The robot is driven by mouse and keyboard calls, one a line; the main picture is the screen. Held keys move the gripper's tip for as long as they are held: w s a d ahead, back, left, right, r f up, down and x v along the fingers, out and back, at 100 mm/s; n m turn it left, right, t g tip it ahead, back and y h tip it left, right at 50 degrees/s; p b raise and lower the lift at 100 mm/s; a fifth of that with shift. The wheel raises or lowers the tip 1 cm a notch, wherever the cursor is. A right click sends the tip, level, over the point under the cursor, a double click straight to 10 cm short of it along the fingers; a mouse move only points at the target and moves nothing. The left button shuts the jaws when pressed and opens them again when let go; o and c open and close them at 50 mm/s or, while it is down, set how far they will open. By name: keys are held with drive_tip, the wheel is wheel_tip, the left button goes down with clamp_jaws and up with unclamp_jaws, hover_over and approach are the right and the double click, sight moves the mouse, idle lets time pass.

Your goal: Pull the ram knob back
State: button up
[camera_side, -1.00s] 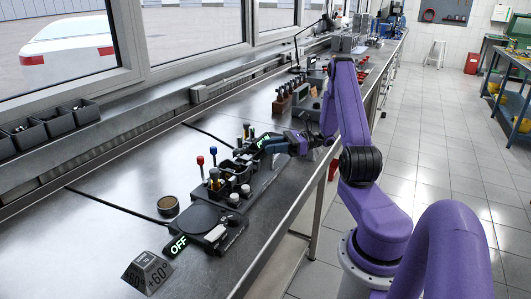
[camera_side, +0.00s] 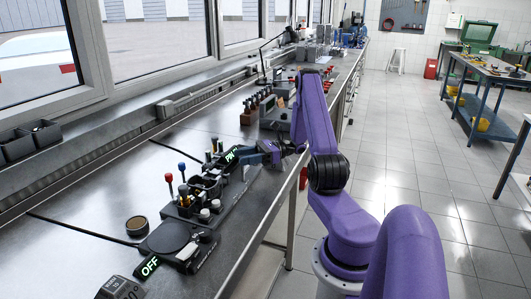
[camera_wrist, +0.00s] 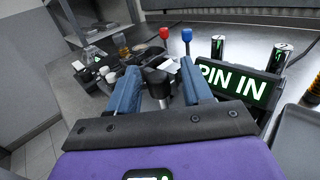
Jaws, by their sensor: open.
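My gripper (camera_side: 243,157) is low over the bench fixture, beside the lit green sign. In the wrist view its two blue fingers (camera_wrist: 160,70) are open. A dark round knob (camera_wrist: 157,79), which looks like the ram knob, stands between the fingers. I see a gap to the fingers on both sides, though contact low down is hard to judge. In the side view my gripper hides this knob. The sign reads "PIN IN" (camera_wrist: 232,82) and stands just right of the fingers in the wrist view.
Red-topped (camera_wrist: 164,33) and blue-topped (camera_wrist: 187,35) levers rise beyond the fingers. Dark cylinders (camera_wrist: 281,52) stand behind the sign. In the side view, a round dark plate (camera_side: 168,237) and an "OFF" sign (camera_side: 149,266) lie nearer. The bench left of the fixture is mostly clear.

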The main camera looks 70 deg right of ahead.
drive_tip(key=v, duration=1.6)
drive_tip(key=shift+s+d, duration=0.25)
drive_tip(key=shift+s, duration=0.05)
drive_tip(key=shift+w+r, duration=0.1)
